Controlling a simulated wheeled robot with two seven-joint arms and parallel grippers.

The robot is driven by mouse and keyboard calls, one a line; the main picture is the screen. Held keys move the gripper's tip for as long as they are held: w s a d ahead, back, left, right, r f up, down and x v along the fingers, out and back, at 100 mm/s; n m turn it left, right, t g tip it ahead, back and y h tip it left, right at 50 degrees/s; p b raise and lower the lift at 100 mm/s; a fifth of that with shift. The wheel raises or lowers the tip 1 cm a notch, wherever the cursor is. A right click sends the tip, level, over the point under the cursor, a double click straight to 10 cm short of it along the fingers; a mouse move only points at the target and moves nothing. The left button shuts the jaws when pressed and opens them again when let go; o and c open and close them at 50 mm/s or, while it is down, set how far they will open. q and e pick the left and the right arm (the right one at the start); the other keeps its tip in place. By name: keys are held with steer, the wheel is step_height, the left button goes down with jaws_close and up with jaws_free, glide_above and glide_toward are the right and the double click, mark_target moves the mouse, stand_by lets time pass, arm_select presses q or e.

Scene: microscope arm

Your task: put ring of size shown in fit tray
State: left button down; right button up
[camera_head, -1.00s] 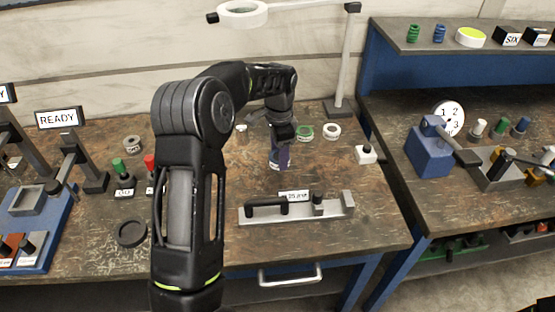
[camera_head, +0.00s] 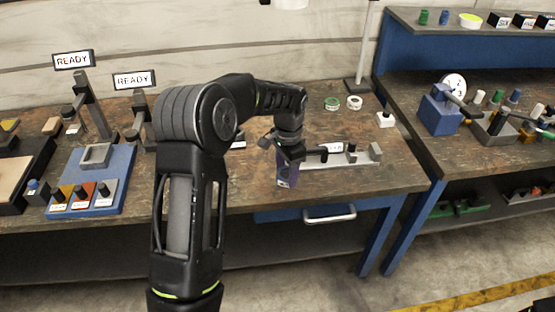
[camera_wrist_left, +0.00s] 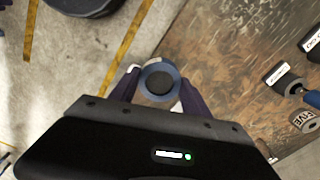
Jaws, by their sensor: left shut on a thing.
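My left gripper (camera_head: 287,172) is shut on a ring (camera_wrist_left: 159,80), held off the bench near its front edge. In the wrist view the ring is blue-grey with a dark opening, between the two purple fingers. In the head view the gripper hides it. A grey gauge (camera_head: 374,152) with a white size label (camera_head: 335,147) lies behind the gripper, partly covered; its text is too small to read. A square grey tray (camera_head: 96,155) sits on a blue base at the left; I cannot tell whether it is the fit tray. My right gripper is out of view.
A green ring (camera_head: 331,104) and a white ring (camera_head: 355,102) lie at the back of the bench, near a stand post (camera_head: 366,50). READY signs (camera_head: 134,79) stand at the left. A blue device (camera_head: 438,110) stands on the right bench. My left arm hides the bench's middle.

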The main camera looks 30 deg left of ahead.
arm_select(q)
steer(key=s+d+f+n+b, duration=0.1)
steer(key=s+d+f+n, duration=0.2)
steer(key=d+f, duration=0.3)
steer(key=s+d+f+n+b, duration=0.1)
steer(key=s+d+f+n, duration=0.2)
steer(key=d+f, duration=0.3)
steer(key=shift+s+d, duration=0.45)
steer(key=shift+d, duration=0.5)
